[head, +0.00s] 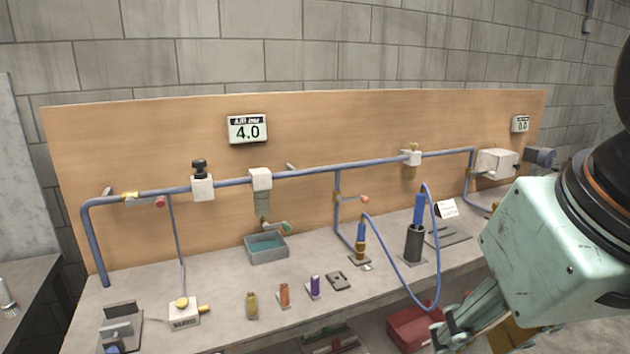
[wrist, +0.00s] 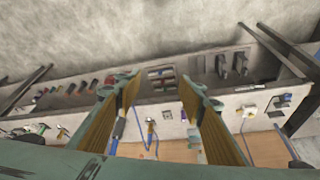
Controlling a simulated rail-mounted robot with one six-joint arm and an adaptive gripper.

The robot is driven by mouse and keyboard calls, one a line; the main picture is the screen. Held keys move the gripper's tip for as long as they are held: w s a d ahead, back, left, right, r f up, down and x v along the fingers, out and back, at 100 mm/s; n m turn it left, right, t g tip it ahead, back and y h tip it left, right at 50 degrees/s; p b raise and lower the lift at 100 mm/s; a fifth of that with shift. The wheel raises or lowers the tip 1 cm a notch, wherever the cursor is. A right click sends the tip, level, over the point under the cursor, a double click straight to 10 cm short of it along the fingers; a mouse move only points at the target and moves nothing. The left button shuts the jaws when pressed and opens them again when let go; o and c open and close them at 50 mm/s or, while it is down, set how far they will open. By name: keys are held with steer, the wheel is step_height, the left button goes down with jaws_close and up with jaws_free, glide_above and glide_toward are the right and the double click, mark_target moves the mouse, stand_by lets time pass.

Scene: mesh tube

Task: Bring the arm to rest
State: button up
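My arm (head: 545,250) reaches in from the right side of the head view, in front of the right end of the workbench. My gripper (wrist: 163,88) is open in the wrist view, with its two tan-padded fingers wide apart and nothing between them. In the head view part of it shows at the lower right, below the bench front edge level, and its fingertips are partly cut off. The gripper touches no object that I can make out.
The bench (head: 215,320) carries blue pipework (head: 320,167), a water tray (head: 268,255), small coloured cylinders and a black holder (head: 414,245). A blue hose (head: 409,285) loops over the front edge near my gripper. A red bin (head: 408,328) sits below.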

steer(key=shift+m+g, duration=0.3)
steer(key=s, duration=0.1)
steer(key=s+d, duration=0.1)
steer(key=s, duration=0.2)
steer(key=shift+s+d+f, duration=0.35)
steer(key=shift+s, duration=0.05)
stand_by(2.7)
